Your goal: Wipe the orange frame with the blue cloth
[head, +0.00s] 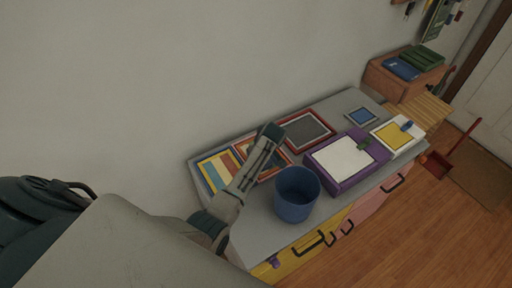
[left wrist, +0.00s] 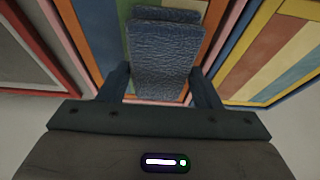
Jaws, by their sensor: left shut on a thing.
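The orange frame (head: 286,160) lies flat on the grey cabinet top, between a striped picture and a red frame. My left arm hides part of it in the head view. My left gripper (head: 267,139) is over the frame, shut on the blue cloth (head: 271,131). In the left wrist view the folded blue cloth (left wrist: 165,55) is held between the two fingers (left wrist: 161,85) and covers the middle of the orange frame's picture. Whether the cloth touches the frame is hard to tell. My right gripper is not in view.
On the grey top (head: 262,222) are a striped picture (head: 214,172), a red frame (head: 309,131), a blue bin (head: 297,195), a purple box (head: 345,158), a white box (head: 396,134) and a small grey frame (head: 362,116). The wall stands behind.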

